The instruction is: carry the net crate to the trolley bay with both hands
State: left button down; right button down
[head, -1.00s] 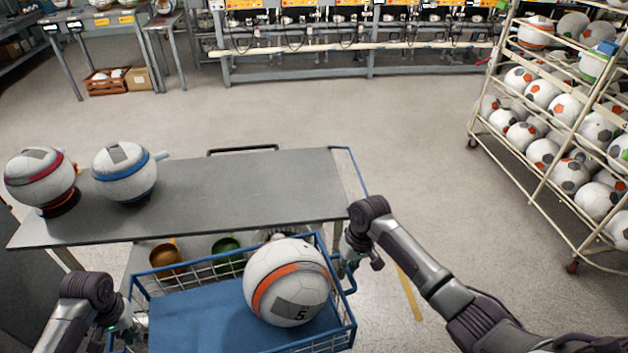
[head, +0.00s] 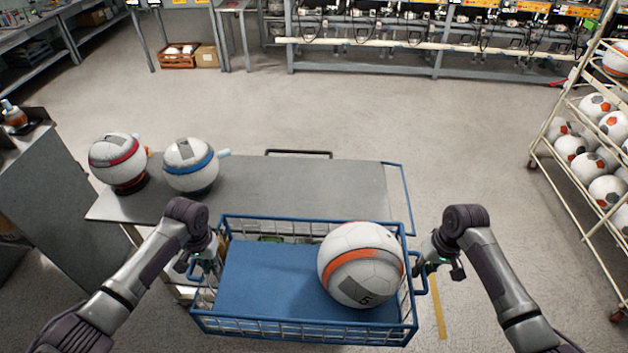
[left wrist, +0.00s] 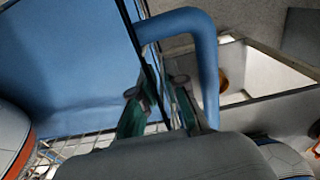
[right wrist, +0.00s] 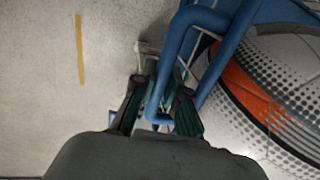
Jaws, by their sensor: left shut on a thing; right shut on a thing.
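The net crate (head: 300,326) is a blue-framed wire basket with a blue floor, in front of the grey trolley top in the head view. A white ball with an orange band (head: 360,264) sits in its right half. My left gripper (head: 206,268) is shut on the crate's left handle, a blue bar that shows in the left wrist view (left wrist: 205,62). My right gripper (head: 424,264) is shut on the right handle, which shows in the right wrist view (right wrist: 166,62). The crate looks roughly level. Whether anything supports it from below is hidden. I cannot tell which place is the trolley bay.
A grey trolley top (head: 290,190) lies just beyond the crate. A red-banded ball (head: 118,161) and a blue-banded ball (head: 191,165) stand at its left. A ball rack (head: 572,150) is at the right. Open floor (head: 400,120) lies beyond the trolley.

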aim_at(313, 191)
jog(key=i, duration=1.35)
